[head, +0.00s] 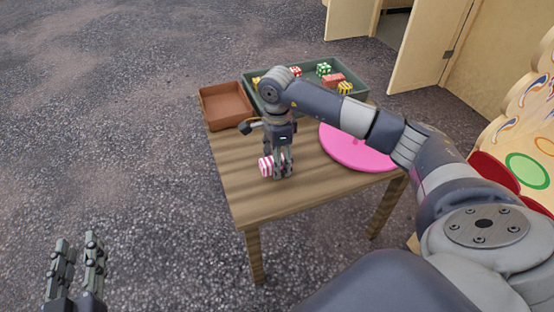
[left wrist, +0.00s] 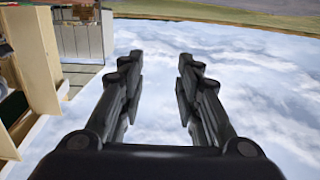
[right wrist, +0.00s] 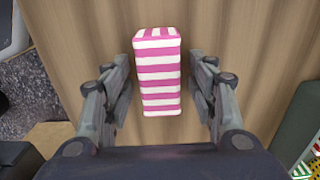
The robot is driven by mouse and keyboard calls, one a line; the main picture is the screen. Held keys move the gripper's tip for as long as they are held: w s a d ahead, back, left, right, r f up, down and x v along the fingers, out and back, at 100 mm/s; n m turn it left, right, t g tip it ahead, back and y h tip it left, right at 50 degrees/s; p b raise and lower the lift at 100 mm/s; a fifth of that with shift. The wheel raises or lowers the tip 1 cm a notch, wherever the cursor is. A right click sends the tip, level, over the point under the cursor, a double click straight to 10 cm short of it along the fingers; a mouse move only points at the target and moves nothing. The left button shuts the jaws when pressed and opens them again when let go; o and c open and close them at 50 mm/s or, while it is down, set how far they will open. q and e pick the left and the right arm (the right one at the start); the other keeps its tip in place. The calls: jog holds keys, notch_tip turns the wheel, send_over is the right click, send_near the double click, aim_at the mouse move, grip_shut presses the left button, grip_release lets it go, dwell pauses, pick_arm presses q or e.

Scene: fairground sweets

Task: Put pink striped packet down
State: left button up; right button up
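The pink and white striped packet (head: 265,166) is at the near part of the wooden table (head: 285,202), seemingly resting on its top. In the right wrist view the packet (right wrist: 158,75) lies between the fingers of my right gripper (right wrist: 163,80), with a gap on each side. My right gripper (head: 283,166) is open around the packet, low over the table, and partly hides it in the head view. My left gripper (head: 77,262) is open and empty, away from the table; its spread fingers (left wrist: 160,80) show in the left wrist view against sky.
A brown tray (head: 203,110) stands at the table's back left, apparently empty. A green tray (head: 352,92) with several patterned packets is behind my right arm. A pink round mat (head: 350,152) lies on the right. The table's front is clear.

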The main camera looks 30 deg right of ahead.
jog(key=shift+r, duration=0.1)
notch_tip(320, 180, up, 5)
jog(key=shift+f+p, duration=0.1)
jog(key=shift+p, duration=0.7)
pick_arm(q)
jog(key=s+a+f+g+y+p, duration=0.1)
jog(key=s+a+f+g, duration=0.3)
jog(key=s+f+g, duration=0.4)
jog(key=shift+s+a+f+g+y+p, duration=0.15)
jog(key=shift+s+f+g+y+p, duration=0.4)
jog(key=shift+f, duration=1.95)
pick_arm(e)
notch_tip(320, 180, up, 7)
pick_arm(q)
jog(key=shift+t+y, duration=0.25)
